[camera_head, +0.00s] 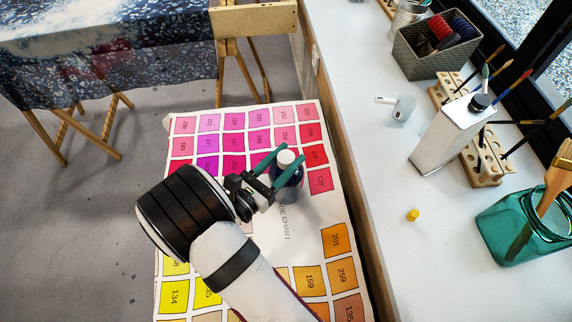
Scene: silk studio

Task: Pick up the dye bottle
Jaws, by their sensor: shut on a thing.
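The dye bottle (288,176) is small and dark with a white cap. It is upright over the colour chart (285,255), near the red and pink squares. My gripper (282,167) reaches it from the lower left, with its green fingers on either side of the bottle just below the cap. The fingers are shut on the bottle. My arm hides part of the chart, and I cannot tell whether the bottle's base touches the chart.
A white counter (385,170) runs along the right, with its edge close beside the chart. On it stand a grey basket (437,52), a metal can (447,135), wooden brush holders (487,158), a green glass jar (520,228) and a small yellow cap (412,215). A cloth-covered trestle table (110,45) stands at upper left.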

